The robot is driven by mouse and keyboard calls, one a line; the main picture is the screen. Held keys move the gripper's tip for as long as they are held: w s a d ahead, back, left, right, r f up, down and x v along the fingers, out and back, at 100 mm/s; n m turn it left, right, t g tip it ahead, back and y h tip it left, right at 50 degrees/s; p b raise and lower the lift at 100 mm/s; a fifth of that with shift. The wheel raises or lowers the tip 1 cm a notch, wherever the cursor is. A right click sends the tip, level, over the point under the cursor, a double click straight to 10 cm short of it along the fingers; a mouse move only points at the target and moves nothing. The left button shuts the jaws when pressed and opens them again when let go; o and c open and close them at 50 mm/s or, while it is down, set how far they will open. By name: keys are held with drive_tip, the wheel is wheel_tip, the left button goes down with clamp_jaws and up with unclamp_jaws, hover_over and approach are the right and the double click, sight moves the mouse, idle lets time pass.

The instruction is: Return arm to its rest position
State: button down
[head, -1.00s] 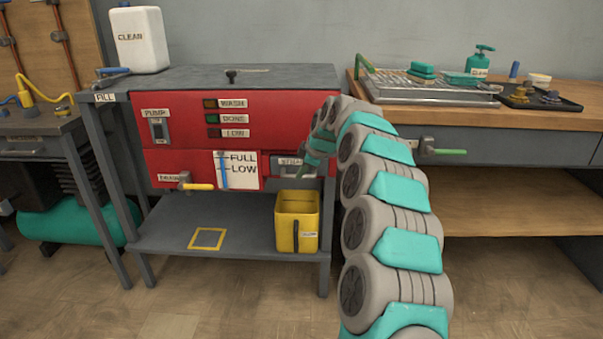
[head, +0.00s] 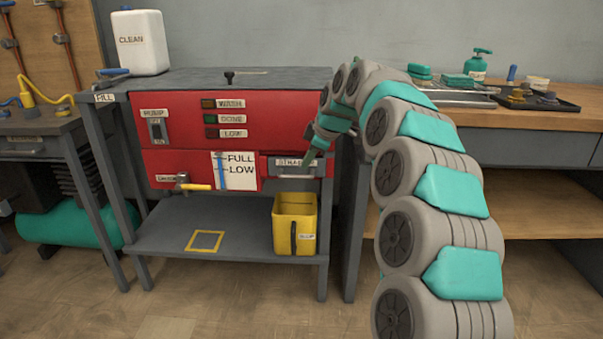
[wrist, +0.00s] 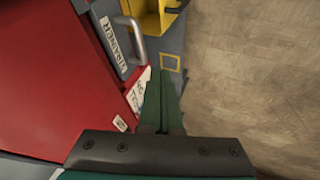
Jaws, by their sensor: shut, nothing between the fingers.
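My gripper (head: 311,158) hangs in front of the right side of the red parts washer (head: 170,130) in the head view, near the strainer drawer. In the wrist view my gripper (wrist: 164,78) shows as two green fingers lying together, with nothing between them. The drawer's grey handle (wrist: 131,38) is beyond the fingertips and to their left, and the fingers look apart from it. My arm arches from the lower right up and over to the washer front.
A yellow bucket (head: 295,225) stands on the washer's lower shelf (head: 160,240), below my gripper. A white CLEAN jug (head: 140,42) stands at the back left. The floor in front is clear.

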drive_tip(key=s+d+f+m+g+h, duration=0.1)
drive_tip(key=s+d+f+m, duration=0.3)
drive_tip(key=s, duration=1.4)
drive_tip(key=s+d+f+m+g+h, duration=0.1)
drive_tip(key=s+d+f+m+g, duration=0.2)
drive_tip(key=s, duration=1.5)
drive_tip(key=s+d+f+m+g+h, duration=0.2)
drive_tip(key=s+d+f+m, duration=0.5)
drive_tip(key=s, duration=1.1)
drive_tip(key=shift+s+d+f+m+g, duration=0.3)
drive_tip(key=shift+f+m+g, duration=0.25)
drive_tip(key=shift+m, duration=0.65)
